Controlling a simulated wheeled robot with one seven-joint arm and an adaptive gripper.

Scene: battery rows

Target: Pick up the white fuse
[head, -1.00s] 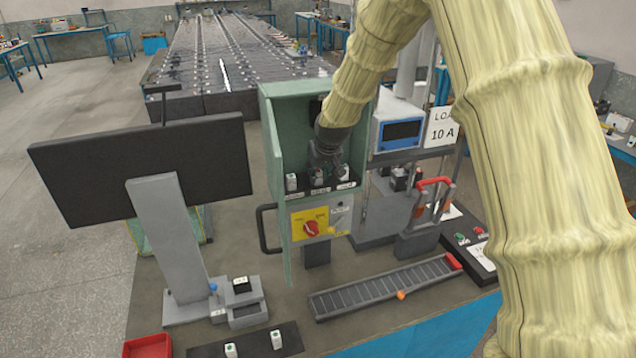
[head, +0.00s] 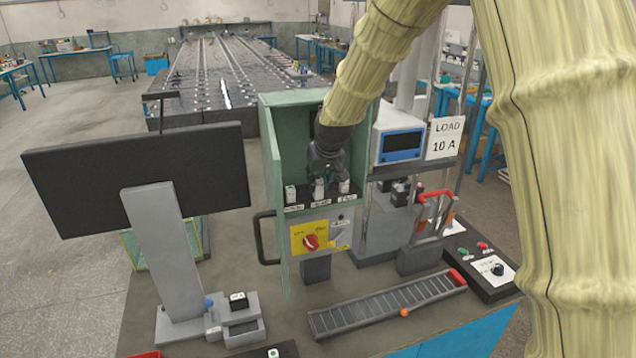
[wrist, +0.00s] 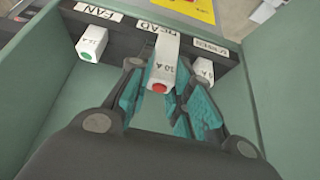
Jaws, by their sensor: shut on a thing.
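Three white fuses stand in a row on a black strip inside the green cabinet. The middle white fuse (wrist: 163,65) has a red end and reads 10 A; it also shows in the head view (head: 319,188). My gripper (wrist: 162,78) is shut on this middle fuse, with a teal finger on each side. In the head view my gripper (head: 321,176) reaches down into the cabinet. The left fuse (wrist: 92,42) has a green end and sits behind the FAN label. The right fuse (wrist: 202,70) is partly hidden by a finger. I cannot tell whether the held fuse is still seated.
The green cabinet walls (head: 272,150) stand close on both sides of my gripper. Below the strip is a yellow panel with a red knob (head: 311,242). A monitor (head: 135,180) stands left. A red-handled switch (head: 436,196) and a meter (head: 400,145) stand right.

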